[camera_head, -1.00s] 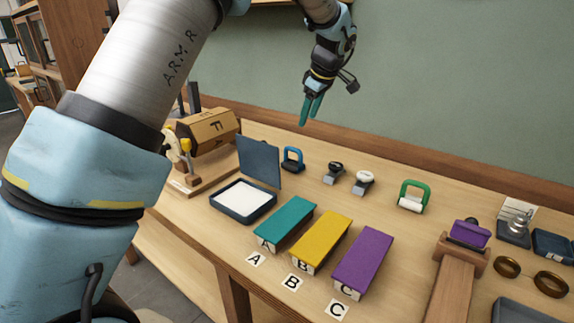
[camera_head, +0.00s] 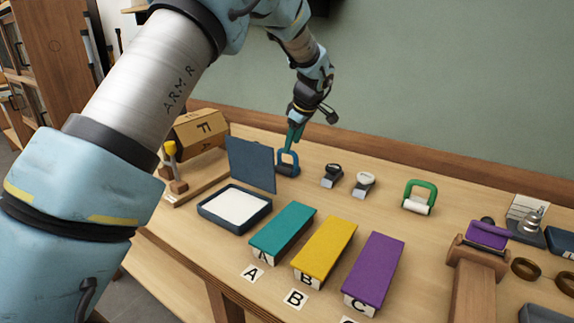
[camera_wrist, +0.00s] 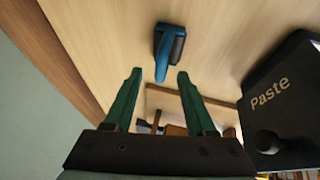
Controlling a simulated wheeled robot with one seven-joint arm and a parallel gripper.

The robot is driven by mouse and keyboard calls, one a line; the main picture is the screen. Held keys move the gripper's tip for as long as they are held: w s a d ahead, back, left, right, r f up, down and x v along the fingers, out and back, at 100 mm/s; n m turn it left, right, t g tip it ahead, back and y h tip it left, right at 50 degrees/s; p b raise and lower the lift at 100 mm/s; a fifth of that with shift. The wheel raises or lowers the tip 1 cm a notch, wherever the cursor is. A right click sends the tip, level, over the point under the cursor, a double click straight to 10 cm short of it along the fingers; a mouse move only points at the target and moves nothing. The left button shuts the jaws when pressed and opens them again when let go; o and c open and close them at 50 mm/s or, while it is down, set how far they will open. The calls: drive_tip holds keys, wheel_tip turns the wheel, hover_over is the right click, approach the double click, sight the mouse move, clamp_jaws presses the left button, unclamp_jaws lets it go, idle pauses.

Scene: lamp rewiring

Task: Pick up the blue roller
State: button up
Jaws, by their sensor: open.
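The blue roller (camera_head: 288,170) stands on the table with its looped handle up, to the right of the open paste box's lid. It also shows near the top of the wrist view (camera_wrist: 164,62), with a dark part at its side. My gripper (camera_head: 294,140) is above and just behind the roller's handle in the head view, with its green fingers pointing down. In the wrist view, my gripper (camera_wrist: 160,75) has its two fingers spread apart with nothing between them, and the roller lies beyond the fingertips. I cannot tell the exact gap between fingers and handle.
The open paste box (camera_head: 236,206) is left of the roller, its lid (camera_head: 252,164) raised close by. Two small dark and white tools (camera_head: 331,176) and a green-handled roller (camera_head: 419,197) stand to the right. Teal, yellow and purple blocks (camera_head: 323,249) are in front. The wall is behind.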

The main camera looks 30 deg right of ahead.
drive_tip(key=shift+p+x, duration=1.45)
drive_tip(key=shift+x, duration=1.25)
drive_tip(key=shift+a, duration=0.1)
clamp_jaws()
drive_tip(key=shift+r, duration=0.1)
